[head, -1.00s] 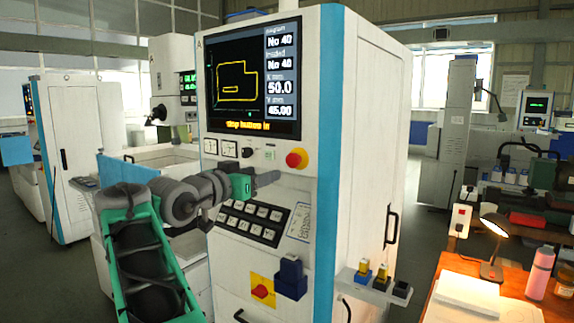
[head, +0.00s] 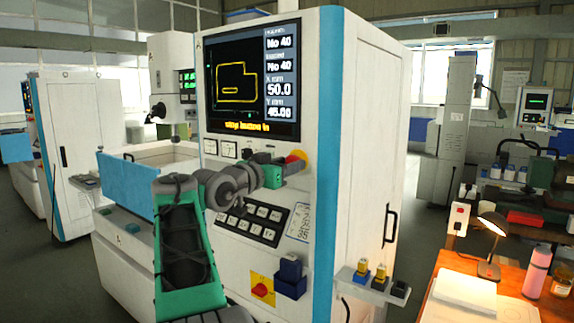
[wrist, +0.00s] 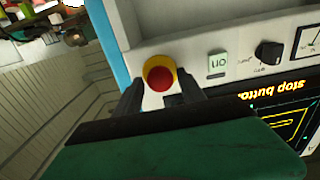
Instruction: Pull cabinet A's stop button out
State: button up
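Cabinet A (head: 372,150) is the tall white and blue machine with a screen (head: 252,80), whose yellow line appears to read "stop button in". Its stop button (head: 299,157), red on a yellow ring, is partly hidden by my gripper (head: 292,168) in the head view. In the wrist view the stop button (wrist: 159,76) shows whole between the two dark fingertips of my gripper (wrist: 159,98). The fingers are open, one on each side, with nothing between them but the view of the button. I cannot tell whether they reach around it.
A green "on" switch (wrist: 217,64) and a black knob (wrist: 268,52) sit beside the button. Below are a keypad (head: 252,222), a red switch on a yellow plate (head: 262,289) and a blue box (head: 290,277). A small shelf (head: 366,285) juts out at right.

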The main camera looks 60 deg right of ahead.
grip_shut()
